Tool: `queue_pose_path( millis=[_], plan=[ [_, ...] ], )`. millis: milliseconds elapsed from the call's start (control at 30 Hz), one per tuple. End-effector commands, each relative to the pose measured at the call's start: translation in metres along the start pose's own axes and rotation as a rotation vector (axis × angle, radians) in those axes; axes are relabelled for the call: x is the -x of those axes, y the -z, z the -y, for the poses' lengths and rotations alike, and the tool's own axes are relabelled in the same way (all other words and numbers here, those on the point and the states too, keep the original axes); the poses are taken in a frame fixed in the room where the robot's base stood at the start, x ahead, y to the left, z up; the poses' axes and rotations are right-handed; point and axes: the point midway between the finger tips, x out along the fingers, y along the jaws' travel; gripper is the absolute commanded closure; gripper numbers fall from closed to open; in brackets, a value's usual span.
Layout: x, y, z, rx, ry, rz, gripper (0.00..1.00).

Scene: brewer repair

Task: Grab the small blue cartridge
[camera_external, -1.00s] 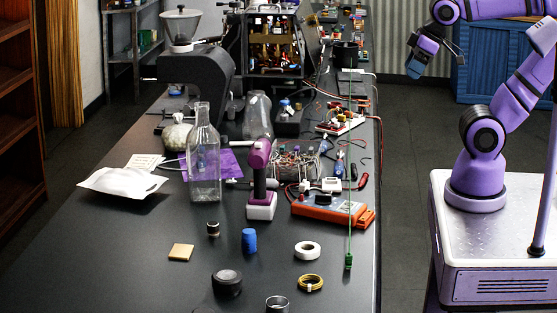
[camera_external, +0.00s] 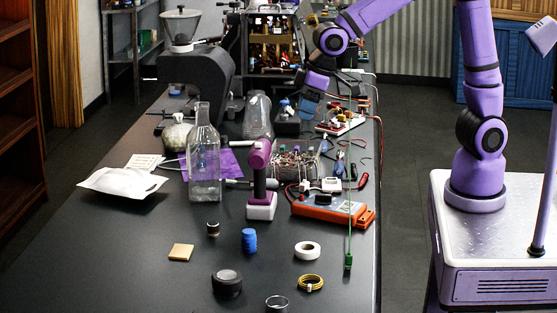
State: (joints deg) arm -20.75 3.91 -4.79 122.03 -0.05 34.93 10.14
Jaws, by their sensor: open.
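A small blue cartridge (camera_external: 249,240) stands upright on the front part of the dark workbench (camera_external: 130,270). It has a ribbed, cylindrical look, and nothing covers it in this view. My gripper (camera_external: 308,112) is well behind it, high over the far part of the bench near the circuit boards. The gripper points downward and is open, with nothing seen between its fingers. It is far from the cartridge and not touching it.
A purple-and-white drill (camera_external: 261,185) stands behind the cartridge, with a glass bottle (camera_external: 204,160) to its left. An orange meter (camera_external: 325,210), white tape roll (camera_external: 307,249), black round container (camera_external: 227,282) and wooden square (camera_external: 181,252) lie around it. The left front is clear.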

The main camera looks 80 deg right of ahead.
Motion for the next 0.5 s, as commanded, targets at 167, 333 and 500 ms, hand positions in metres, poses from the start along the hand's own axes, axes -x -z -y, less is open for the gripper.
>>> queue_pose_path(
  millis=[167, 333, 500],
  plan=[
    [-0.062, 0.024, 0.036, 0.029, -0.004, 0.028, 0.35],
    [-0.123, 0.037, 0.071, 0.056, -0.011, 0.047, 0.35],
    [-0.176, 0.041, 0.101, 0.08, -0.019, 0.058, 0.35]
  ],
)
